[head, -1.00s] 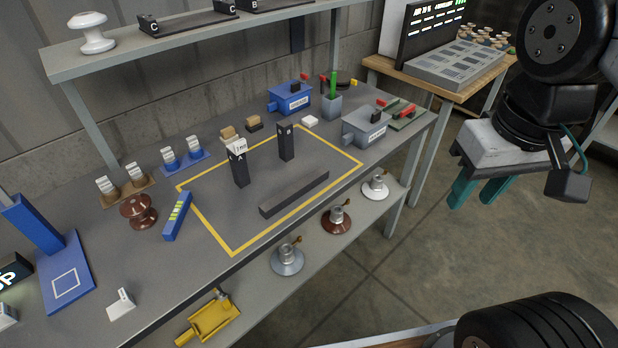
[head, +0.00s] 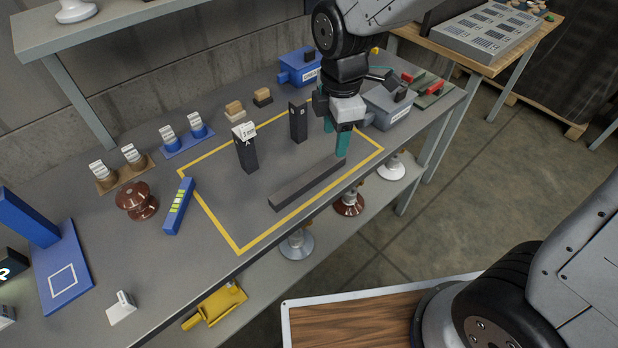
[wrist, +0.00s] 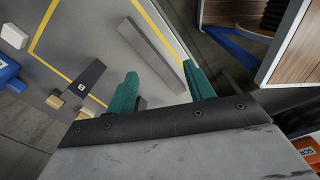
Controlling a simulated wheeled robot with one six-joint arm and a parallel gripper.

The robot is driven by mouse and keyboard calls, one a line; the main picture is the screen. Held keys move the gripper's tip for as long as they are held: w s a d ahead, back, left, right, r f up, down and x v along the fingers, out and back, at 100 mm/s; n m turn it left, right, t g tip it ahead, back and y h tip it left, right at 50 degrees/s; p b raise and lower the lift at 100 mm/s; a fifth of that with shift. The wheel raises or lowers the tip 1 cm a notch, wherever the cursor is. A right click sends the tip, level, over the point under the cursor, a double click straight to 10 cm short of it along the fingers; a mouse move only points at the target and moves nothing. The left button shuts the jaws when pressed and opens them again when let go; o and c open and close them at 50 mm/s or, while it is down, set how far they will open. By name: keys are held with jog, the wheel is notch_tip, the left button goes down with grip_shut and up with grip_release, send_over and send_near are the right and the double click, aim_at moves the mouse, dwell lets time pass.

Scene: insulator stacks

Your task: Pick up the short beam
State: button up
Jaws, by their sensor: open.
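A long dark grey beam (head: 305,186) lies flat on the bench inside a yellow outline, near its front edge. My gripper (head: 336,138) is open and empty, teal fingers pointing down, at the beam's right end; its height above the bench is hard to judge. In the wrist view, the beam (wrist: 150,52) runs lengthwise beyond the gap of my open gripper (wrist: 162,76), its near end between the fingers. Two dark upright posts stand behind it: post A (head: 247,155), with a small white tag on top, and post B (head: 298,122).
A grey box (head: 387,107) stands close right of my gripper, and a blue box (head: 299,67) behind it. A blue level-like bar (head: 178,206) and a brown insulator (head: 137,201) lie to the left.

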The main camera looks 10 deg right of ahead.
aim_at(309, 175)
jog(key=a+f+n, duration=0.1)
jog(key=f, duration=0.1)
jog(key=w+a+f+n, duration=0.1)
jog(key=a+f+n, duration=0.3)
jog(key=shift+w+a+f, duration=0.2)
jog(key=shift+w, duration=0.05)
jog(key=f, duration=0.7)
jog(key=shift+d+f, duration=0.25)
jog(key=shift+f, duration=0.05)
grip_shut()
